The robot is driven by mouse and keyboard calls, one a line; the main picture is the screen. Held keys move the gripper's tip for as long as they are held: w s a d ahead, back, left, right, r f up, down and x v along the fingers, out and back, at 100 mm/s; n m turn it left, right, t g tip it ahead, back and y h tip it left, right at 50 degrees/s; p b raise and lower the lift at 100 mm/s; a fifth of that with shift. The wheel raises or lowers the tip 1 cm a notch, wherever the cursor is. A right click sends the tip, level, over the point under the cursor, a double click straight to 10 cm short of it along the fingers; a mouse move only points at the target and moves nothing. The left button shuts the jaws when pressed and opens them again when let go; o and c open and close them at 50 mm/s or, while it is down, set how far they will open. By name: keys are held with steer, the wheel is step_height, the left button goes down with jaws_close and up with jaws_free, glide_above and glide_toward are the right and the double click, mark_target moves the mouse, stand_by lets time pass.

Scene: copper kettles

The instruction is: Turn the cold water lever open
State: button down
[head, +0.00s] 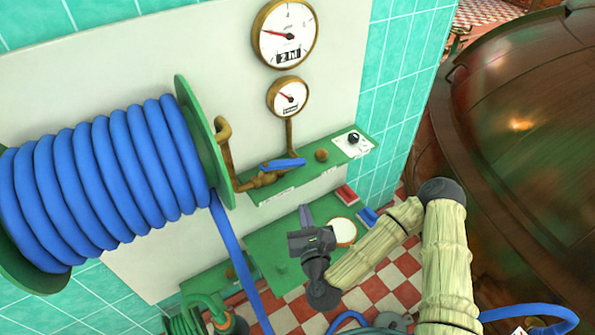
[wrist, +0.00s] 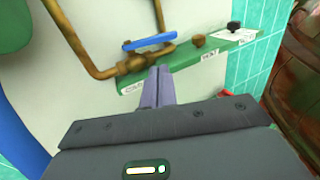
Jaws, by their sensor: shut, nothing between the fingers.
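The cold water lever (head: 283,163) is a blue handle on a brass valve and pipe above a green shelf. In the wrist view the blue lever (wrist: 150,41) lies nearly level, tilted slightly up to the right, on the brass valve (wrist: 132,64). My gripper (head: 306,212) is below and a little right of the lever in the head view, apart from it. In the wrist view my gripper (wrist: 158,72) has its two purple-grey fingers together and empty, pointing toward the shelf just below the lever. A label under the valve is partly hidden by the fingers.
The green shelf (wrist: 187,58) also carries a brown knob (wrist: 198,41) and a black knob (wrist: 233,27). Two gauges (head: 285,34) hang above. A blue hose reel (head: 105,165) stands left, its hose hanging down near my arm. A large copper kettle (head: 520,120) is at right.

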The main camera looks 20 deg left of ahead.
steer(key=shift+w, duration=0.1)
steer(key=p, duration=0.6)
glide_toward(293, 166)
steer(key=x, duration=0.5)
steer(key=shift+w+a+r, duration=0.15)
steer(key=shift+w+a, duration=0.25)
steer(key=shift+w, duration=0.3)
steer(key=shift+w+f+b, duration=0.1)
steer(key=shift+f+b, duration=0.15)
steer(key=shift+b, duration=0.1)
